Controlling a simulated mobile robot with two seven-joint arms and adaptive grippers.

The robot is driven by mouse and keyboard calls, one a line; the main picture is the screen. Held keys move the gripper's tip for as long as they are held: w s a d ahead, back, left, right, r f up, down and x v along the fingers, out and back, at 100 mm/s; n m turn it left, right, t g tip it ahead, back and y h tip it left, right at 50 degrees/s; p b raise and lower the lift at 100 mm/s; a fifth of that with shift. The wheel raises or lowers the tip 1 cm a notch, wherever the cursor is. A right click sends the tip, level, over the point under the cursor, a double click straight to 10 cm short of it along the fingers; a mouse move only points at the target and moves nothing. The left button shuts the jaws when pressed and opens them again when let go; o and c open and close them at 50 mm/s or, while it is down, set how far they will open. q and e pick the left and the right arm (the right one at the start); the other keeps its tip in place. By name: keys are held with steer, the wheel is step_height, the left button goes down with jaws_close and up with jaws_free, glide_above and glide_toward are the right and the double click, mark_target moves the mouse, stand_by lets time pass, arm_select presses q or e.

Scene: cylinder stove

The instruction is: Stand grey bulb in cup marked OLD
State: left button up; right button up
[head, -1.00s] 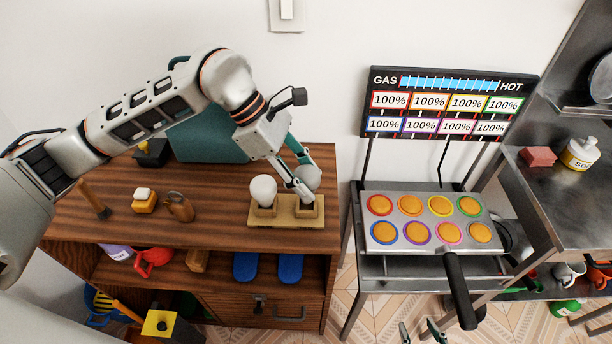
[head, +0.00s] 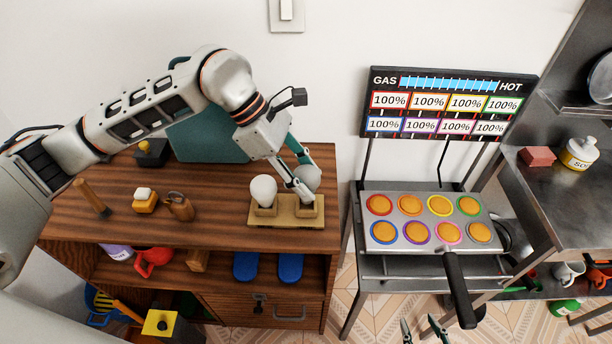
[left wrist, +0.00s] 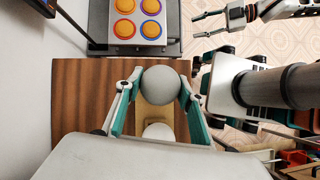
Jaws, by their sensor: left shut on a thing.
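The grey bulb (head: 307,177) is at the right-hand cup (head: 311,211) of a light wooden stand (head: 287,221) on the brown cabinet top. My left gripper (head: 302,183) is shut on it from above. In the left wrist view the grey bulb (left wrist: 160,88) sits between both fingers of my left gripper (left wrist: 158,90). The head view does not show clearly whether the bulb rests in the cup. A white bulb (head: 263,189) stands in the left-hand cup (head: 265,210). No marking on either cup is readable. My right gripper (head: 420,327) is open and empty, low at the bottom edge.
A wooden-handled tool (head: 91,197), a yellow block with a white top (head: 145,200) and a brown jug (head: 179,206) stand left on the cabinet. A teal case (head: 210,140) is behind my left arm. A stove with a pan (head: 425,247) stands to the right.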

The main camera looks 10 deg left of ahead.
arm_select(q)
steer(key=shift+f, duration=0.35)
arm_select(e)
steer(key=shift+s+f, duration=0.35)
steer(key=shift+s, duration=0.05)
arm_select(q)
steer(key=shift+f+b, duration=0.5)
steer(key=shift+f, duration=0.25)
arm_select(e)
steer(key=shift+w+f, duration=0.25)
steer(key=shift+w, duration=0.05)
arm_select(q)
steer(key=shift+f, duration=0.35)
arm_select(e)
steer(key=shift+s+f, duration=0.2)
steer(key=shift+f, duration=0.05)
arm_select(q)
steer(key=shift+f, duration=0.2)
steer(key=o, duration=1.2)
arm_select(e)
steer(key=shift+s+f, duration=0.3)
steer(key=shift+s, duration=0.1)
